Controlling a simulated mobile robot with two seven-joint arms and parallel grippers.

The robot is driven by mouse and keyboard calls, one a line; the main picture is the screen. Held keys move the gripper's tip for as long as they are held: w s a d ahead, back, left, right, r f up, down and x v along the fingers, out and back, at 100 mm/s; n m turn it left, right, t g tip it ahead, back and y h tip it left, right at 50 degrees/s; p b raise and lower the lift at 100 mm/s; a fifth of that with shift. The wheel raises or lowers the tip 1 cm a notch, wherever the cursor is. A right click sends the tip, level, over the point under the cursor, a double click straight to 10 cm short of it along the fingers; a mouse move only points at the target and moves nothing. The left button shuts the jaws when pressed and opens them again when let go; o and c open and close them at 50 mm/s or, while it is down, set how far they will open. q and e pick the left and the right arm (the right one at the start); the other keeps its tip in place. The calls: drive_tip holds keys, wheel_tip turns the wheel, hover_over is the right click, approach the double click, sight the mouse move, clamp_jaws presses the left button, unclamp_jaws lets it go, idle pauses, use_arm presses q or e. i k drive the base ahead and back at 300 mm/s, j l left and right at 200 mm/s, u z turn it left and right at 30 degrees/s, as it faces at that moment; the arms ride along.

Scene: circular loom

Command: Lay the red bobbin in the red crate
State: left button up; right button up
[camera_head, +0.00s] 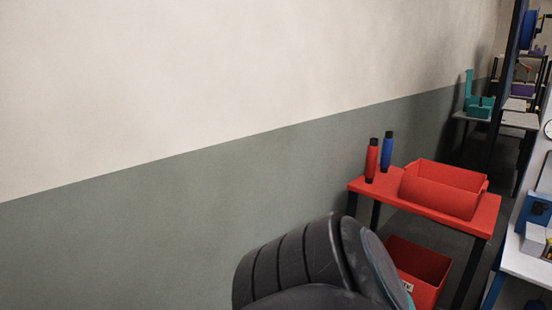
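The red bobbin (371,160) has dark ends and stands upright near the back left corner of a red table (466,220). A red crate (446,195) with an open top sits on the same table, to the right of the bobbin and apart from it. A second red crate (417,272) stands lower down, under the table, partly hidden by my arm. I cannot tell which crate the task names. Neither of my grippers is in view; only a dark grey link of my arm shows at the bottom.
A blue bobbin (387,151) with dark ends stands just right of the red one. A grey-green and cream wall runs along the left. A white bench (525,262) with blue parts is at the right edge. Teal bins (480,107) sit on a table farther back.

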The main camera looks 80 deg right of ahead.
sight(428, 202)
drive_tip(key=z, duration=3.3)
drive_tip(key=i+z, duration=0.2)
drive_tip(key=i, duration=0.6)
drive_tip(key=i+z, duration=0.2)
drive_tip(key=i, duration=0.6)
